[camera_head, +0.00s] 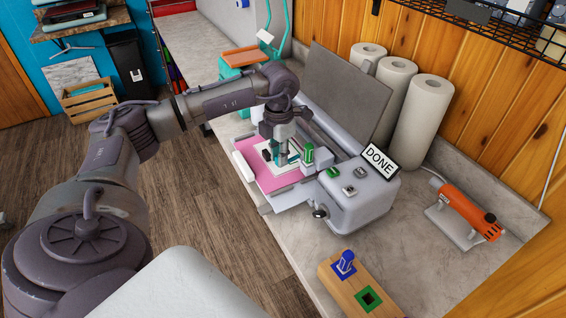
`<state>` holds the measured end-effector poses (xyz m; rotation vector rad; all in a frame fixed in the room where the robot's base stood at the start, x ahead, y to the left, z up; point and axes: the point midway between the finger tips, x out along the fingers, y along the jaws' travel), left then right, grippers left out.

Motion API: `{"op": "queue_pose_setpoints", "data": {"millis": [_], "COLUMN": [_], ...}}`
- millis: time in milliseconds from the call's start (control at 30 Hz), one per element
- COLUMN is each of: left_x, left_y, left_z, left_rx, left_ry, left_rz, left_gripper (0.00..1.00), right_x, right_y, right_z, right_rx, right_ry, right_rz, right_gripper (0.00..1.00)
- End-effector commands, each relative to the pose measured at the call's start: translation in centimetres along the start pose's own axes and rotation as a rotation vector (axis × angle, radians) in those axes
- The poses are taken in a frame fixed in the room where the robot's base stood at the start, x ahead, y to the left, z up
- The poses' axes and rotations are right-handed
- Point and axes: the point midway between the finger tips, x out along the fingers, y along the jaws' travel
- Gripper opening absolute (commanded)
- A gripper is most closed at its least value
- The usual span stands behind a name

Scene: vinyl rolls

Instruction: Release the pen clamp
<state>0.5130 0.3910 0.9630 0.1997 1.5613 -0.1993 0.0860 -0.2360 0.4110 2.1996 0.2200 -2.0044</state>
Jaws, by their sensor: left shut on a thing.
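A grey cutting machine (350,205) stands on the counter. A pink mat (252,170) with a white sheet on it lies at its front. A green pen (308,152) stands upright at the machine's carriage, where the pen clamp (309,166) is. My left gripper (283,158) reaches down over the mat, just left of the green pen. It is shut at the clamp; its fingers hide most of what they hold. My right gripper is not in view.
A wooden block (348,283) holds a blue pen (344,262) beside a green-edged square hole (369,298). Paper rolls (424,120) stand behind. An orange heat tool (467,212) is at right. The front counter is mostly clear.

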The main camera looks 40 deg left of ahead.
Motion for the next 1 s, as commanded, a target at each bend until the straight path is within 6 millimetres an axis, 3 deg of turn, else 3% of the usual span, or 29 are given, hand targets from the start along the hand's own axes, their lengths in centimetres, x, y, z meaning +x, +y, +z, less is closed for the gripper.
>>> {"op": "queue_pose_setpoints", "data": {"millis": [500, 1000], "left_x": [0.1, 0.0], "left_y": [2.3, 2.9], "left_z": [0.9, 1.4], "left_rx": [0.429, 0.573], "left_ry": [-0.002, -0.002], "left_rz": [-0.001, -0.001], "left_gripper": [0.0, 0.0], "right_x": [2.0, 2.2], "right_y": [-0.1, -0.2], "right_z": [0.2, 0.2], "right_rx": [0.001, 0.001], "right_ry": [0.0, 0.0], "right_rz": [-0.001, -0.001], "right_gripper": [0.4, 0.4]}}
